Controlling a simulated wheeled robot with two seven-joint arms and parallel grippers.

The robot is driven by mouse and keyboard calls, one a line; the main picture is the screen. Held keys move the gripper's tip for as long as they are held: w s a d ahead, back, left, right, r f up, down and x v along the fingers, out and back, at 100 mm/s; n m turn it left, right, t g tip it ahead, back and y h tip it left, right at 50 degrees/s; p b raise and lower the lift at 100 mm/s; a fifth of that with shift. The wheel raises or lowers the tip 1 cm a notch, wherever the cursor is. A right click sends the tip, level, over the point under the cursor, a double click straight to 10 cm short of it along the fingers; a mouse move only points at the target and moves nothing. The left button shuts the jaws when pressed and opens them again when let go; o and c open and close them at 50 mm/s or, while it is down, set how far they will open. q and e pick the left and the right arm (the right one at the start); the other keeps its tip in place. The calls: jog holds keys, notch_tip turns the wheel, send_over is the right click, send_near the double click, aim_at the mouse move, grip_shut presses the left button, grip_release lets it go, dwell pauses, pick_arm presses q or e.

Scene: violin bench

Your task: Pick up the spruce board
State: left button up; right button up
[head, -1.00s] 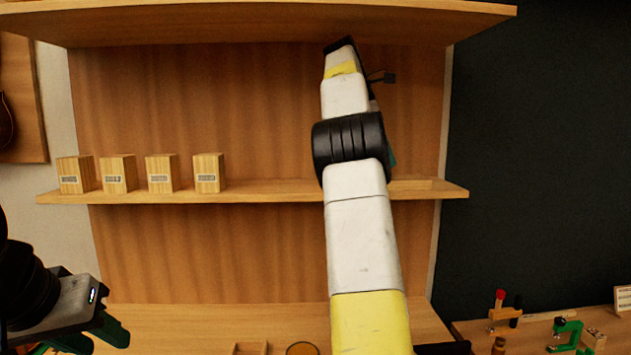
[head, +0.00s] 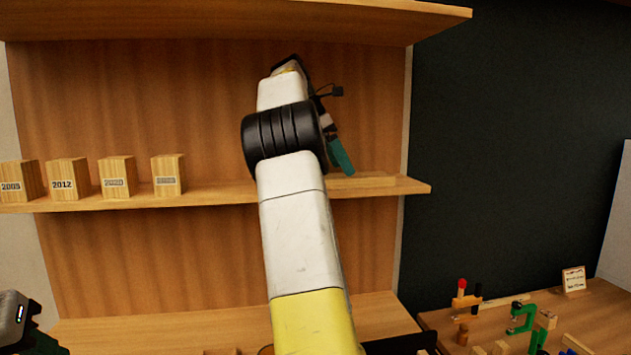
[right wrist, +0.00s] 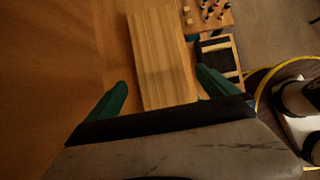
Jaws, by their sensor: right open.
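Several labelled wooden blocks (head: 118,177) stand on the left of the middle shelf (head: 230,193). An upper shelf (head: 200,22) overhangs above my right arm. A bench (head: 600,311) with clamps, small blocks and a card (head: 573,280) is at lower right.

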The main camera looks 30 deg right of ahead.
jog(key=shift+x, duration=1.5)
jog(key=shift+s+d, duration=0.1)
jog(key=c, duration=1.7)
jog(key=shift+r, duration=0.2)
